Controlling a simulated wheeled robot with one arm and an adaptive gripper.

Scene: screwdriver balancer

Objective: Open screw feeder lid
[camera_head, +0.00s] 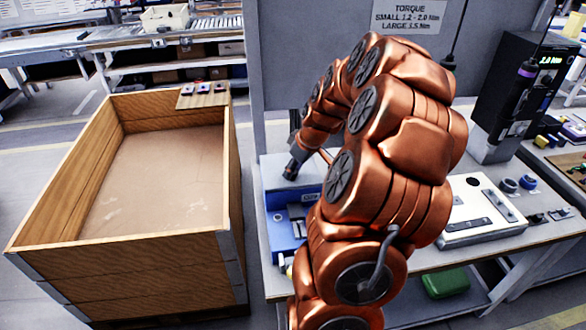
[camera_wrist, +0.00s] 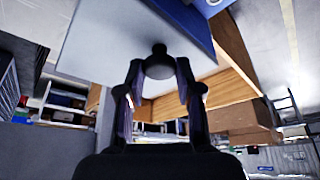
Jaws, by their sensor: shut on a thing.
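The screw feeder (camera_head: 284,232) is a blue box on the workbench, left of my arm in the head view. Its pale lid (camera_head: 274,176) shows above the blue front, and it fills the upper middle of the wrist view (camera_wrist: 100,40). A dark round knob (camera_wrist: 158,60) stands on the lid. My gripper (camera_wrist: 159,72) has its two fingers on either side of the knob and is shut on it. In the head view my gripper (camera_head: 291,170) is small at the lid. My arm hides the feeder's right side; I cannot tell how far the lid is raised.
A large wooden crate (camera_head: 232,190) stands left of the bench, with small items on a board at its far corner. A grey panel (camera_head: 290,60) rises behind the feeder. A white device (camera_head: 480,212) and a black torque unit (camera_head: 520,95) stand to the right.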

